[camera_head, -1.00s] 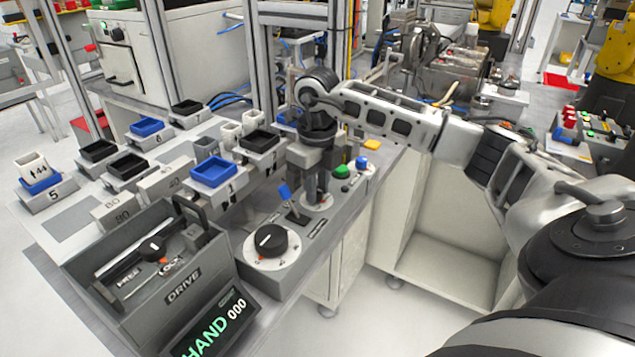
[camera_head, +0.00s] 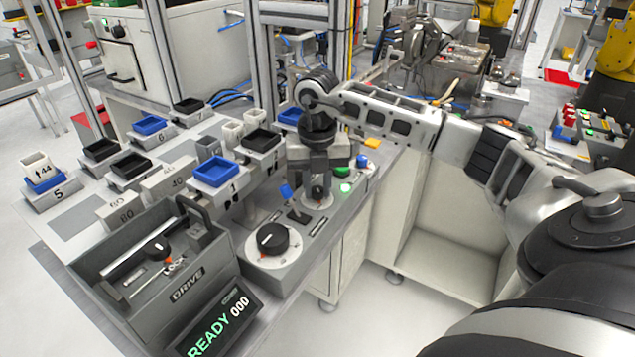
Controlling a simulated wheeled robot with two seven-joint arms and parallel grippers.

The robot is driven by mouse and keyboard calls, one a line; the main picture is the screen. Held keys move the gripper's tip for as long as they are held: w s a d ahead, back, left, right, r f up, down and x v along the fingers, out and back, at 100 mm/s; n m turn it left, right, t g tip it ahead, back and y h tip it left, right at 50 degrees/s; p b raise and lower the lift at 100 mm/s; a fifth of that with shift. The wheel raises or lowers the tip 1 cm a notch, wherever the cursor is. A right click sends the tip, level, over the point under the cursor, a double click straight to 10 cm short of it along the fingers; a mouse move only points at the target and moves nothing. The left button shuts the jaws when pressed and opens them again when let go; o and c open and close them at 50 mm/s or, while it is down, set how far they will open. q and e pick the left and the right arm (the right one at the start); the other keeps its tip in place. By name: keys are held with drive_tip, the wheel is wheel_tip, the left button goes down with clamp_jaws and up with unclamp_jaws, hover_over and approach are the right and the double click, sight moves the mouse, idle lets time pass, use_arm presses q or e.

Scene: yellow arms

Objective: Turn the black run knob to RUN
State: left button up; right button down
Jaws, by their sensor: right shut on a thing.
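My right gripper (camera_head: 318,188) reaches down over the grey control box and is shut on the small black knob (camera_head: 318,194), with a finger on either side of it. The fingers hide most of this knob, its pointer and its markings, so I cannot read its position. A larger black knob (camera_head: 272,239) on a white round dial sits at the front of the same box, untouched. The display (camera_head: 216,322) at the front reads READY 000 in green and white. My left gripper is not in view.
A blue-tipped lever (camera_head: 286,190) stands just left of my right gripper. A lit green button (camera_head: 345,188) and a blue button (camera_head: 362,161) are to its right. The open grey DRIVE box (camera_head: 187,285) and numbered stands with trays (camera_head: 216,171) lie to the left.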

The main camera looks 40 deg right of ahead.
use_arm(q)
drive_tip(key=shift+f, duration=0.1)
use_arm(e)
drive_tip(key=shift+w+r+m, duration=0.1)
drive_tip(key=shift+m, duration=0.2)
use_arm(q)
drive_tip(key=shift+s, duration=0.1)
use_arm(e)
drive_tip(key=c, duration=1.2)
unclamp_jaws()
wheel_tip(320, 180, up, 10)
wheel_tip(320, 180, up, 6)
drive_tip(key=p, duration=0.1)
hover_over(317, 189)
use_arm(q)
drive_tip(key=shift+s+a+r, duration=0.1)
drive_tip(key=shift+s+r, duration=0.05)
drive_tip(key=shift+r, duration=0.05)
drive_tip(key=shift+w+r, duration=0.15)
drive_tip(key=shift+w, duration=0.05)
